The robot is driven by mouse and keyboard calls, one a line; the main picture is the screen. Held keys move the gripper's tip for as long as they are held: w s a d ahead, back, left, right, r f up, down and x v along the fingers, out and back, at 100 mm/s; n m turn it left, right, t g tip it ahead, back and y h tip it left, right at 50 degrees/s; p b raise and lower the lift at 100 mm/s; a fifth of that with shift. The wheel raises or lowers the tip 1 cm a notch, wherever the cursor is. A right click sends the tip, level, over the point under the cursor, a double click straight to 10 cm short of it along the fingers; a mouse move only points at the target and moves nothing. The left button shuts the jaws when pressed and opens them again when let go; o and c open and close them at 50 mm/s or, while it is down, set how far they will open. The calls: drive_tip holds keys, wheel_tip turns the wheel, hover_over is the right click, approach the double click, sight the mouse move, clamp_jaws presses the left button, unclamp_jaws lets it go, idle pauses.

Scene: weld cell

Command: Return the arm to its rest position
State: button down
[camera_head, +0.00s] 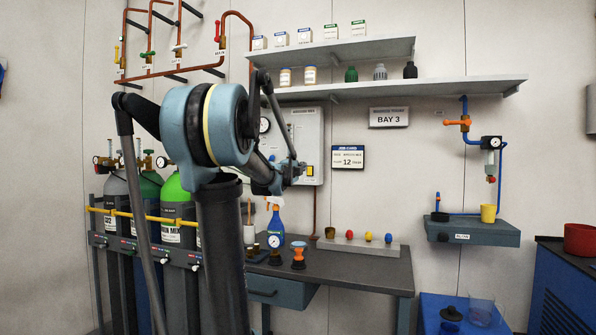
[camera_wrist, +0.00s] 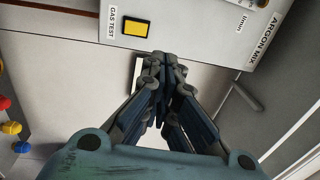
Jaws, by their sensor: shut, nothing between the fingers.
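My gripper (camera_wrist: 165,75) is shut and empty in the wrist view, its fingertips together in front of the lower part of a pale wall panel (camera_wrist: 190,25). The panel carries a yellow button (camera_wrist: 136,28) marked GAS TEST and the words ARGON MIX. In the head view my arm rises in front of the gas bottles and bends at a large blue-grey joint. I cannot tell whether the fingertips touch the panel.
A workbench (camera_head: 350,268) stands below, with a blue spray bottle (camera_head: 276,228) and gauges. Gas bottles (camera_head: 172,235) stand at the left behind a yellow rail. Two shelves (camera_head: 400,90) with jars hang above right.

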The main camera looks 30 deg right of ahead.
drive_tip(key=shift+a, duration=0.1)
drive_tip(key=w+a+f+n+t+y, duration=0.25)
drive_tip(key=a+n+y, duration=0.2)
drive_tip(key=a, duration=0.45)
drive_tip(key=w+a+f+n+t+y, duration=0.1)
drive_tip(key=a+f+n+y, duration=0.35)
drive_tip(key=a, duration=0.45)
drive_tip(key=s+a+f+n+g+y, duration=0.2)
drive_tip(key=s+a+f+n+y, duration=0.3)
drive_tip(key=a+f, duration=0.5)
drive_tip(key=s+a+f+n+g+y, duration=0.25)
drive_tip(key=s+a+f+n, duration=0.45)
drive_tip(key=a, duration=0.4)
drive_tip(key=s+a+f+n+g+h, duration=0.1)
drive_tip(key=s+a+f+n+g, duration=0.3)
drive_tip(key=s+f, duration=1.7)
drive_tip(key=s+n+g, duration=0.3)
drive_tip(key=s+g, duration=0.1)
drive_tip(key=g, duration=0.1)
drive_tip(key=shift+f+h, duration=0.3)
drive_tip(key=shift+h, duration=0.05)
drive_tip(key=shift+w, duration=0.1)
